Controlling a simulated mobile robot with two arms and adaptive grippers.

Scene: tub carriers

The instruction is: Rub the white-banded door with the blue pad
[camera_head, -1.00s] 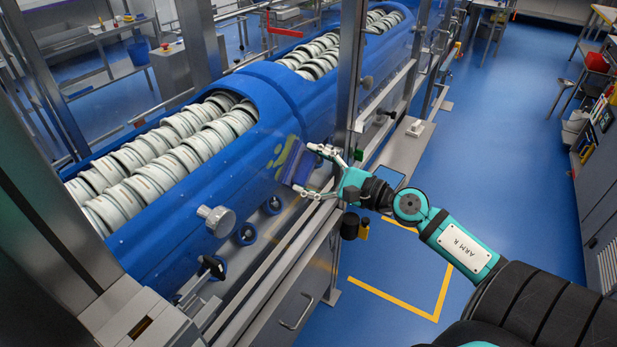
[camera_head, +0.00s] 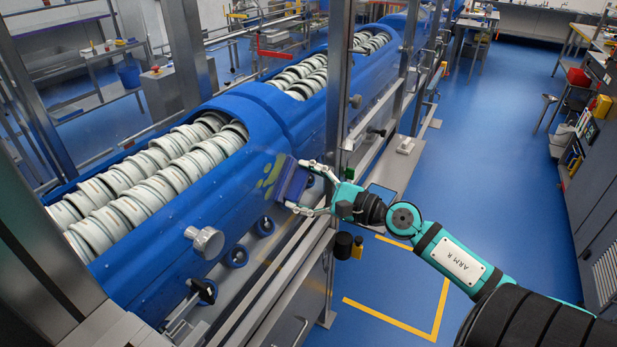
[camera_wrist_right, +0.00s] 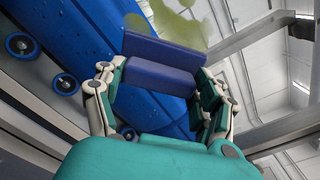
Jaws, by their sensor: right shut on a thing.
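My right gripper (camera_head: 299,186) is shut on the blue pad (camera_head: 291,182), a dark blue block, beside the curved side of the blue machine (camera_head: 150,232). In the right wrist view the pad (camera_wrist_right: 165,52) sits between the two fingers, its broad face turned away from me. A yellow-green smear (camera_head: 270,176) marks the blue surface just left of the pad. The smear also shows beyond the pad in the right wrist view (camera_wrist_right: 190,28). Whether the pad touches the surface cannot be told. I cannot make out a white-banded door. My left gripper is not in view.
Rows of white tubs (camera_head: 150,175) lie in the machine's open top. A steel post (camera_head: 338,90) and rails stand close to my right gripper. A round knob (camera_head: 207,241) sticks out from the machine. Blue floor (camera_head: 470,160) is clear at right.

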